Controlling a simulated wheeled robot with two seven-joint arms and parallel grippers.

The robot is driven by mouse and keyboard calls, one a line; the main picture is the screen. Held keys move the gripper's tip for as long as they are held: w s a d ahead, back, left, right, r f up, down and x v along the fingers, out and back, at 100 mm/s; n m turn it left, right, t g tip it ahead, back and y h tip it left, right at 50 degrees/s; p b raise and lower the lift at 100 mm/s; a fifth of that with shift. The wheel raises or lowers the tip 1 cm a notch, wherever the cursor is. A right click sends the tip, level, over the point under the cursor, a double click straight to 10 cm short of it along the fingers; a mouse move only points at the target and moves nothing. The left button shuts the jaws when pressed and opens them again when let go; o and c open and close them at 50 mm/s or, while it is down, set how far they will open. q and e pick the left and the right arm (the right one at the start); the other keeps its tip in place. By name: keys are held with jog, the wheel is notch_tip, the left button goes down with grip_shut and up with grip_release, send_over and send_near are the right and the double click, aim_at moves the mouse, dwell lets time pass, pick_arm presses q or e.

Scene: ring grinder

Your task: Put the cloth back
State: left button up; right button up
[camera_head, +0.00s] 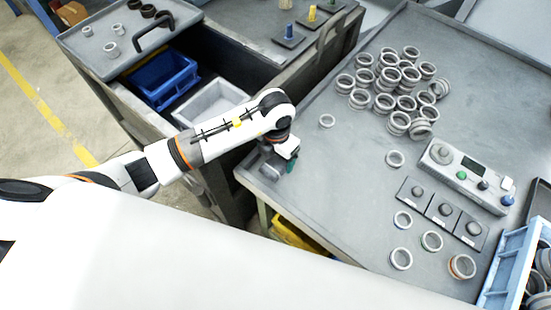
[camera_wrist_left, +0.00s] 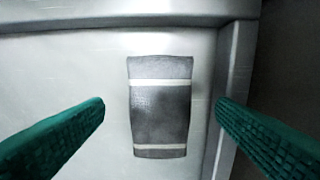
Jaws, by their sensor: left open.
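The cloth (camera_wrist_left: 160,105) is grey with two pale stripes. In the left wrist view it lies flat on a light grey metal surface, near a raised rim. In the head view a grey patch (camera_head: 271,168) beside my gripper at the table's left corner seems to be the cloth, partly hidden by the gripper. My left gripper (camera_head: 291,166) is open above it. Its green fingers stand apart on either side of the cloth in the wrist view, with nothing between them that they touch. My right gripper is not in view.
Several metal rings (camera_head: 400,90) are heaped on the grey table (camera_head: 330,200). A control box (camera_head: 465,177) and a row of button plates (camera_head: 443,210) stand to the right. A blue crate (camera_head: 510,265) holds rings at the lower right. A blue bin (camera_head: 165,80) and a grey bin (camera_head: 210,102) sit behind my left arm.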

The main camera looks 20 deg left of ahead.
aim_at(275, 163)
pick_arm(q)
notch_tip(275, 163, up, 10)
jog(key=shift+f+b, duration=0.25)
jog(key=shift+b, duration=0.05)
dwell(0.4)
